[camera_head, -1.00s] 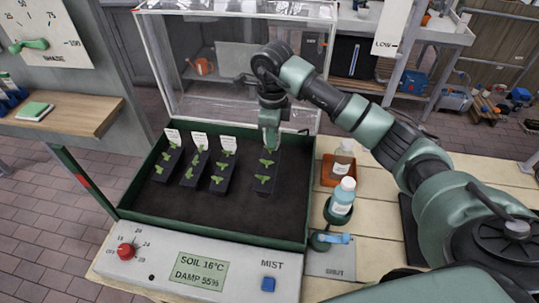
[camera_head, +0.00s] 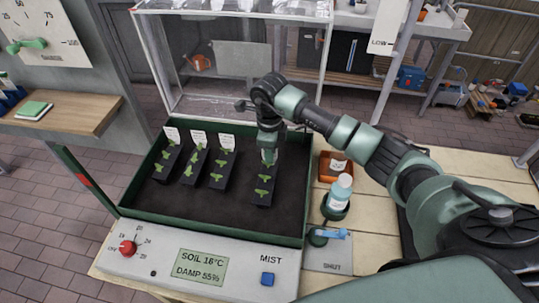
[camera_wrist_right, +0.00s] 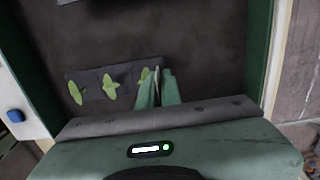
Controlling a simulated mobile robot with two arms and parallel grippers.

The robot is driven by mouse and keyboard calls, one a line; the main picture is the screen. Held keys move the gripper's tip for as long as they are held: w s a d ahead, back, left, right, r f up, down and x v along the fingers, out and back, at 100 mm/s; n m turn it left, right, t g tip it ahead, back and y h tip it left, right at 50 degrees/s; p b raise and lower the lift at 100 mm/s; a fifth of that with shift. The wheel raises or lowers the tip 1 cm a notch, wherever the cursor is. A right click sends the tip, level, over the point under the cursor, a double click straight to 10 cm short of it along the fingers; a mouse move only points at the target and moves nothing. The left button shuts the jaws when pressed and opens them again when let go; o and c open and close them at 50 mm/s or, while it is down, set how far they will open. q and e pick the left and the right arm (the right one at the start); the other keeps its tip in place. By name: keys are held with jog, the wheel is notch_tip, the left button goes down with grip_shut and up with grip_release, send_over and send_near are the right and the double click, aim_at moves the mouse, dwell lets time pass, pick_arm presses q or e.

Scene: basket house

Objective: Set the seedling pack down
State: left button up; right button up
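The seedling pack (camera_head: 262,197) is a dark strip with several green seedlings. It is over the dark soil of the green-rimmed tray (camera_head: 180,222), right of three similar packs, and looks at or very near the soil. My right gripper (camera_head: 268,160) points down at the pack's far end. In the right wrist view, its fingers (camera_wrist_right: 158,90) are close together at one end of the pack (camera_wrist_right: 92,88), with a thin pale sliver between them. The fingers hide that end. My left gripper is not in view.
Three labelled packs (camera_head: 217,172) lie left in the tray. Right of the tray stand an orange container (camera_head: 328,172) and a blue-white bottle (camera_head: 340,192) in a green holder. A clear cover (camera_head: 185,85) rises behind. The tray's front soil is bare.

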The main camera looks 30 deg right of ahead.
jog(key=o, duration=0.3)
jog(key=shift+r, duration=0.15)
jog(key=shift+w+r, duration=0.1)
jog(key=shift+r, duration=0.15)
notch_tip(320, 180, up, 11)
jog(key=b, duration=0.3)
jog(key=shift+f, duration=0.2)
jog(key=shift+r, duration=0.5)
jog(key=shift+f, duration=0.15)
